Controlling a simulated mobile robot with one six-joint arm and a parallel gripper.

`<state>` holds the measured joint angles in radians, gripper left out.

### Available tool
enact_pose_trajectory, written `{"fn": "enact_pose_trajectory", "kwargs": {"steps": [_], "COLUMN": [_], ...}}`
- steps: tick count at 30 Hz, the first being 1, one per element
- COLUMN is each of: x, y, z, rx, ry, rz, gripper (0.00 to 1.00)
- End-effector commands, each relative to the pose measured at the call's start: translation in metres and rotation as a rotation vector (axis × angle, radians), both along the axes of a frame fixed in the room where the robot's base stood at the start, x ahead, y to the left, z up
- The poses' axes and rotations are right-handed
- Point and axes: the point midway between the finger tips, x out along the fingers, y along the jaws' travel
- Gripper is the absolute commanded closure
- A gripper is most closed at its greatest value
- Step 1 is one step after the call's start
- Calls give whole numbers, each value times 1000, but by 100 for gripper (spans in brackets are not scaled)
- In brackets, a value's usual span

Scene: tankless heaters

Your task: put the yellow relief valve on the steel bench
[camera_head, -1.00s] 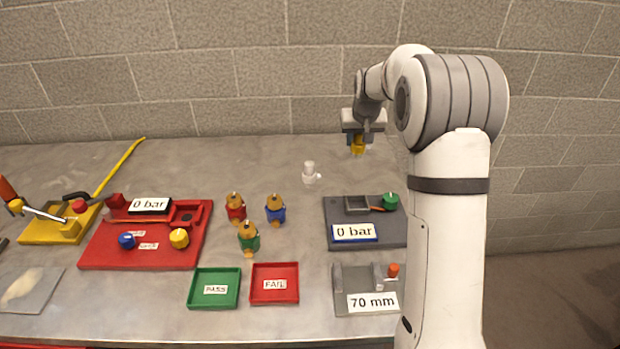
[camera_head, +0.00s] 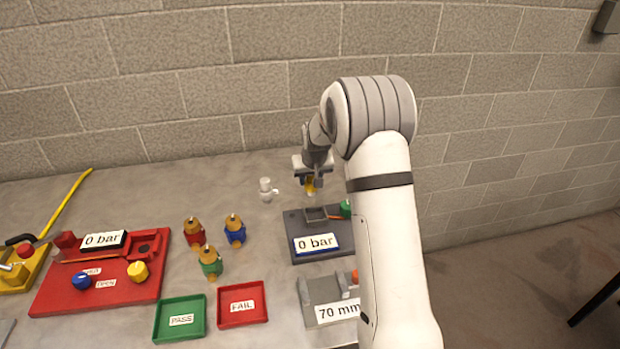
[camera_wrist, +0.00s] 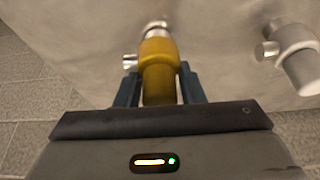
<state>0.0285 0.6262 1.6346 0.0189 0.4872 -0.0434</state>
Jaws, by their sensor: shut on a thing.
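The yellow relief valve (camera_wrist: 158,72) is between the fingers of my gripper (camera_wrist: 158,88), which is shut on it. In the wrist view its silver end points away from the gripper, with a small silver side port at left. In the head view the valve (camera_head: 310,187) hangs under my gripper (camera_head: 311,182), near the back of the steel bench (camera_head: 130,190). It is very close to the bench top; I cannot tell whether it touches.
A white valve (camera_head: 265,189) stands just left of the gripper, also in the wrist view (camera_wrist: 297,58). A grey "0 bar" fixture (camera_head: 290,222) lies just in front. Red, blue and green valves (camera_head: 210,262) stand further left. Bare bench lies behind the white valve.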

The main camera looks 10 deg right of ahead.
Motion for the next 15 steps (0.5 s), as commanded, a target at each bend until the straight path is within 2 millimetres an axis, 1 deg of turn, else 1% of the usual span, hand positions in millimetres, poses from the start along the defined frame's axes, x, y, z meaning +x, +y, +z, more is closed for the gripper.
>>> {"fn": "enact_pose_trajectory", "kwargs": {"steps": [2,3,10,15], "x": [0,0,0,0], "y": [0,0,0,0], "z": [-4,-3,-2,-2], "rx": [0,0,0,0], "ry": [-1,0,0,0], "rz": [0,0,0,0], "gripper": [93,62,43,43]}}
